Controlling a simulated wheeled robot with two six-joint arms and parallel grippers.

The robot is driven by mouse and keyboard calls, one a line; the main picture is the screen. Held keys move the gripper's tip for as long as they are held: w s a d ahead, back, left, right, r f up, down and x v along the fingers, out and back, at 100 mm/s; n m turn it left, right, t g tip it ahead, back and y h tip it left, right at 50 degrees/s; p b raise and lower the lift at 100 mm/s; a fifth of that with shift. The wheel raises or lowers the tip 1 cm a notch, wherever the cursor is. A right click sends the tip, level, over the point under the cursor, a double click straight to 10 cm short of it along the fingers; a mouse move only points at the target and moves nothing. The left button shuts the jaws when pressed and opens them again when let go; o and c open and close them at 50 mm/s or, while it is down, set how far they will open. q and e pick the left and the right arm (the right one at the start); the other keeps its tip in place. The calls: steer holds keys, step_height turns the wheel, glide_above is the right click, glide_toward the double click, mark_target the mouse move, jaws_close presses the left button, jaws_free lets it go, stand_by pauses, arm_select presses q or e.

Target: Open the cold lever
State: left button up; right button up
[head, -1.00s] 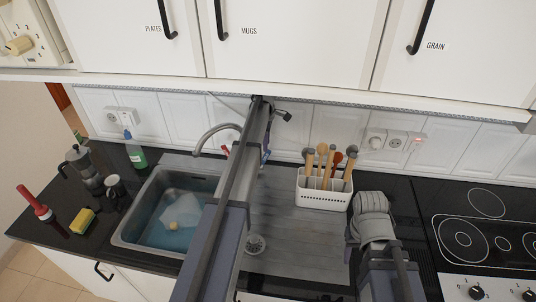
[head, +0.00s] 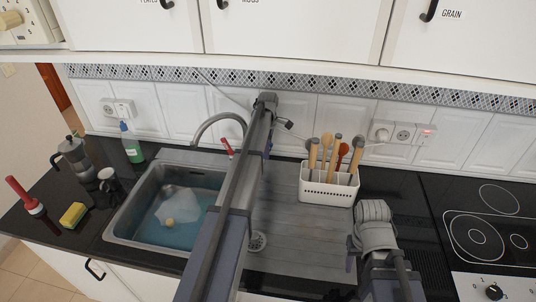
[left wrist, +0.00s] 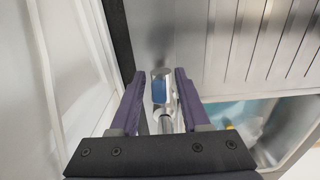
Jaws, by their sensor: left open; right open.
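The blue-marked cold lever (left wrist: 159,88) shows in the left wrist view, with a chrome part of the tap below it. My left gripper (left wrist: 160,76) is open, with one purple finger on each side of the lever. I cannot tell whether either finger touches it. In the head view my left arm reaches over the sink to the wall and hides the cold lever. The curved tap spout (head: 215,120) and a red-marked lever (head: 228,147) stand left of my arm.
The sink basin (head: 121,227) holds bluish water and a few things. A white utensil holder (head: 328,191) stands on the drainboard (head: 295,238), right of my left arm. A green bottle (head: 132,146) and moka pot (head: 75,157) stand left. The hob (head: 490,225) is at right.

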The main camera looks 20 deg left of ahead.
arm_select(q)
jaws_close()
stand_by(0.3)
stand_by(1.1)
